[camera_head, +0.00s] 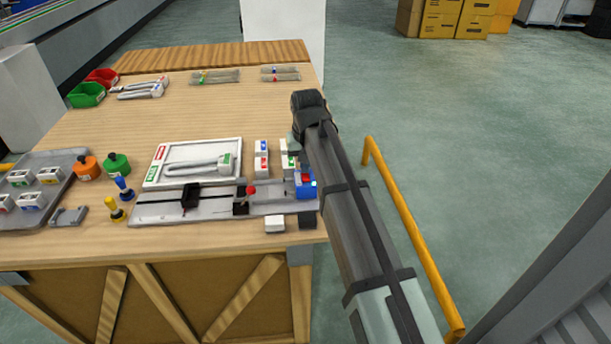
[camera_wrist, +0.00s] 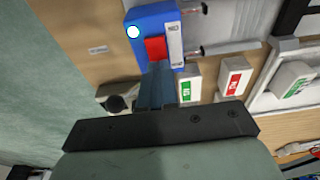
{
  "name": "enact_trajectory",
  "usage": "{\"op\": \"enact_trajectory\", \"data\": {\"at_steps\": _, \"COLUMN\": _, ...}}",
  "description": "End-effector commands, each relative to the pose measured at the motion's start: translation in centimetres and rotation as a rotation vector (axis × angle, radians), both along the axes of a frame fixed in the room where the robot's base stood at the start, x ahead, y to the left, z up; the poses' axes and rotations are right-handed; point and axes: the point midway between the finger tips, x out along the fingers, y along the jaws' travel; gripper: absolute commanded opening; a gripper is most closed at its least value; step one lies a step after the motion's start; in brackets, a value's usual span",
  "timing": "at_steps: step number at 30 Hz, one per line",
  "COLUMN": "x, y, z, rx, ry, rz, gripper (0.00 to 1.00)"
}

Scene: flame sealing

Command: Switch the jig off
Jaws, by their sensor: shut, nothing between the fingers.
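The jig is a long grey rail (camera_head: 215,213) with black clamps and a red-knobbed lever (camera_head: 250,190) along the table's front edge. At its right end is a blue switch box (camera_head: 306,190), which also shows in the wrist view (camera_wrist: 145,20). It carries a red switch (camera_wrist: 155,48), a round white lamp (camera_wrist: 133,32) and a white label plate (camera_wrist: 175,43). My gripper (camera_wrist: 157,68) is shut and empty, its fingertips at the near edge of the red switch. I cannot tell whether they touch it. My arm hides the fingertips in the head view.
White blocks with coloured labels (camera_head: 262,165) stand just behind the jig, beside a white tray (camera_head: 150,178). Blue (camera_head: 123,190) and yellow (camera_head: 115,212) handled tools stand left of the rail. A yellow railing (camera_head: 400,215) runs right of the table.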

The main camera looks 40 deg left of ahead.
Motion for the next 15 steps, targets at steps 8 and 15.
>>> {"op": "enact_trajectory", "data": {"at_steps": 8, "x": 0.00, "y": 0.00, "z": -0.36, "rx": 0.000, "ry": 0.000, "rz": 0.000, "gripper": 0.00}}
{"op": "enact_trajectory", "data": {"at_steps": 15, "x": 0.00, "y": 0.00, "z": -0.64, "rx": 0.000, "ry": 0.000, "rz": 0.000, "gripper": 0.00}}
